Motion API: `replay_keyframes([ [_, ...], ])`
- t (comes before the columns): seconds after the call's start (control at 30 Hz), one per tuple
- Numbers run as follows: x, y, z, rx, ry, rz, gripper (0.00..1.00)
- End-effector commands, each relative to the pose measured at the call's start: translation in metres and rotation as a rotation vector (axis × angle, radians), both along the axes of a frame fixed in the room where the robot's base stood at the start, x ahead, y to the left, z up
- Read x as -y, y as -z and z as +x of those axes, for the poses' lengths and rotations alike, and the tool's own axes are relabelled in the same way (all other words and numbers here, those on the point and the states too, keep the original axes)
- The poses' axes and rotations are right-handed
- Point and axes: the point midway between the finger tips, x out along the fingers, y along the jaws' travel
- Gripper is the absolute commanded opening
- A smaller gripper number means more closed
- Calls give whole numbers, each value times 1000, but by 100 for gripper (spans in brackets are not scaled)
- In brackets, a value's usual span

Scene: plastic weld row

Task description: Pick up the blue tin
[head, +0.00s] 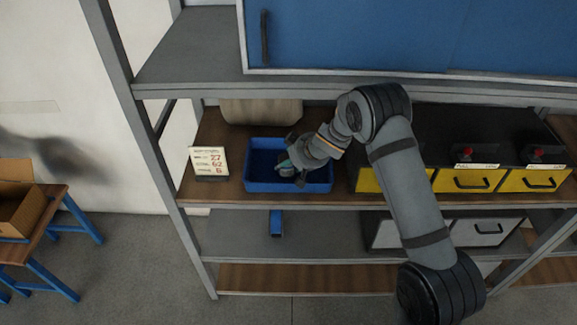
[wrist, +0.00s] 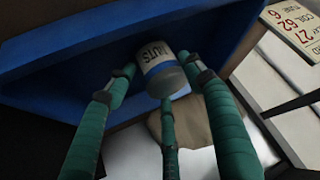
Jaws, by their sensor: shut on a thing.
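In the head view my gripper (head: 288,169) is over the blue bin (head: 290,187) on the wooden shelf, and the tin is small and mostly hidden there. The blue bin (wrist: 70,75) fills the upper part of the wrist view behind the tin. I cannot tell whether the tin touches the bin.
A number sign (head: 209,162) stands left of the bin. Yellow-fronted drawers (head: 477,182) are to its right, beyond my arm. A brown rounded object (head: 262,111) is behind the bin. The upper shelf (head: 190,60) and blue cabinet (head: 400,35) are overhead.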

Motion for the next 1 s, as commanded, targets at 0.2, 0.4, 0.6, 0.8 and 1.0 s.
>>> replay_keyframes([
  [0.2, 0, 0, 0, 0, -1, 0, 29],
  [0.4, 0, 0, 0, 0, -1, 0, 18],
  [0.6, -1, -1, 0, 2, -1, 1, 16],
  [0.8, 4, -6, -1, 2, -1, 2, 16],
  [1.0, 28, -24, -10, 2, 3, 1, 16],
])
